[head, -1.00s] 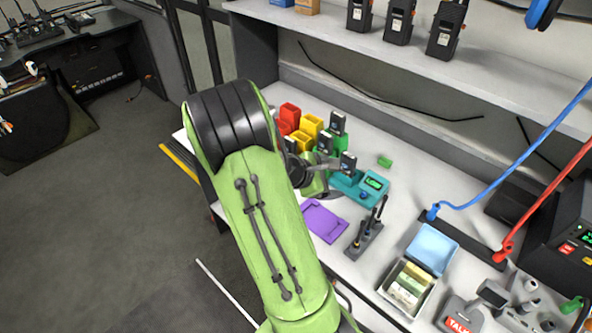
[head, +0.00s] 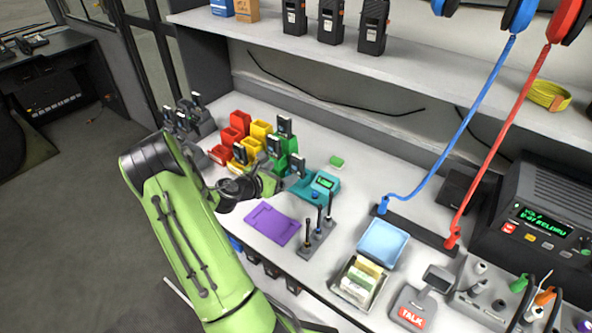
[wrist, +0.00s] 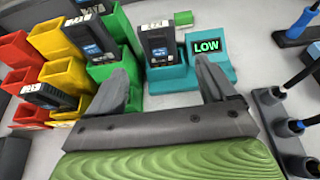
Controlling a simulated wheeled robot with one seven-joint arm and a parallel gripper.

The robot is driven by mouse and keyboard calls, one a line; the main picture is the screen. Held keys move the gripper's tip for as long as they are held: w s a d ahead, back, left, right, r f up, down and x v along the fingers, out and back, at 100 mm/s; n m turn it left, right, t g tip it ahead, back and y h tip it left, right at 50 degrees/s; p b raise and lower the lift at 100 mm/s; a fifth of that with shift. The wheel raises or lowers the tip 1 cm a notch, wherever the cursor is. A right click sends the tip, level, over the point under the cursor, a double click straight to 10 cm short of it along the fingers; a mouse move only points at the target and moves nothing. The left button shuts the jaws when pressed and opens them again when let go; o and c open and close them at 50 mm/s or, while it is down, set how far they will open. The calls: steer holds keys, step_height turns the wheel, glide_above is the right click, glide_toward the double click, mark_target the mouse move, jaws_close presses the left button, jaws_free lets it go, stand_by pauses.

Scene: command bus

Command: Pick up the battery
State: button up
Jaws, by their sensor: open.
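A dark battery with a blue label (wrist: 158,42) stands upright in the teal tester (wrist: 168,80), whose screen (wrist: 207,45) reads LOW. In the head view this battery (head: 298,166) stands at the tester's left end. Other dark batteries stand in the bins: one in a green bin (wrist: 90,38), one at a yellow bin (wrist: 48,95). My gripper (wrist: 162,82) is open and empty. In the wrist view its fingers are spread below the tester battery, with no contact seen. In the head view my wrist partly hides the gripper, left of the tester.
Red bins (head: 238,122) and yellow bins (head: 262,130) stand left of the green ones. A purple tray (head: 272,223) and a stand with upright antennas (head: 318,240) are in front of the tester. A small green block (head: 337,161) lies behind it. A shelf (head: 370,65) overhangs the counter.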

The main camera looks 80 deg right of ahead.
mark_target(294, 167)
steer(key=b+x, duration=0.1)
steer(key=x, duration=0.5)
steer(key=shift+a+f, duration=0.1)
steer(key=shift+f, duration=0.05)
steer(key=shift+w, duration=0.1)
jaws_close()
